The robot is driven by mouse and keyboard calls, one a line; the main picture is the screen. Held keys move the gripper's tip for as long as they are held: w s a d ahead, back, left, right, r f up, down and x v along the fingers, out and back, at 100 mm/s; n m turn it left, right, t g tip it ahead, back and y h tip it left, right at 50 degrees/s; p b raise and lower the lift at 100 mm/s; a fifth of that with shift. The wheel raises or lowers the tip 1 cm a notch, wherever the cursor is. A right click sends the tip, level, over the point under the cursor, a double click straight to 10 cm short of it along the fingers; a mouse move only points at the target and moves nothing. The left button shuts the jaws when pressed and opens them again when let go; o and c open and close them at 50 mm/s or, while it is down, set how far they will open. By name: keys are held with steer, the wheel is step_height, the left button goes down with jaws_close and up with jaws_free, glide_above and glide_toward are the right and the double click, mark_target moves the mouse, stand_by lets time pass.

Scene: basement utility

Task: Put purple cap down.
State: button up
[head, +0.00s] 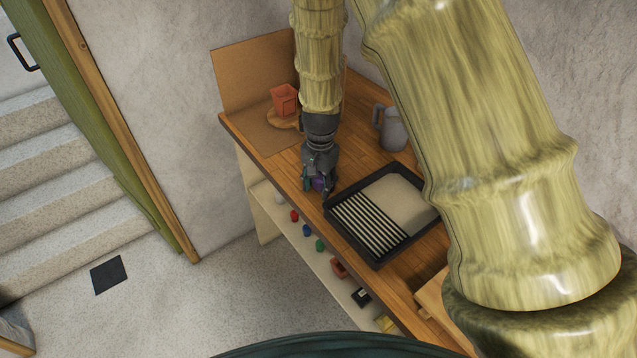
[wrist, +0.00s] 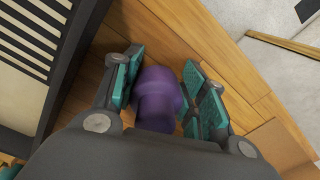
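The purple cap (wrist: 158,95) sits between the two teal-padded fingers of my gripper (wrist: 162,88) in the wrist view. The pads are close against its two sides, so the gripper looks shut on it. In the head view my gripper (head: 318,183) points down at the wooden bench top, left of the black tray, with a bit of the purple cap (head: 319,184) showing between the fingers. The cap is low over the wood; I cannot tell whether it touches.
The black tray (head: 377,264) with a striped half lies close to the right of my gripper. A grey jug (head: 391,130) and an orange holder (head: 285,99) on a round board stand farther back. The lower shelf (head: 268,207) holds several small coloured things. The bench's front edge is near.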

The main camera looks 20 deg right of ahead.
steer(key=o, duration=0.4)
steer(key=shift+f, duration=0.3)
steer(key=shift+c, duration=0.2)
steer(key=shift+r, duration=0.15)
steer(key=shift+w+r, duration=0.1)
steer(key=shift+r, duration=0.55)
step_height(320, 180, up, 12)
steer(key=b, duration=0.3)
steer(key=shift+d+f, duration=0.1)
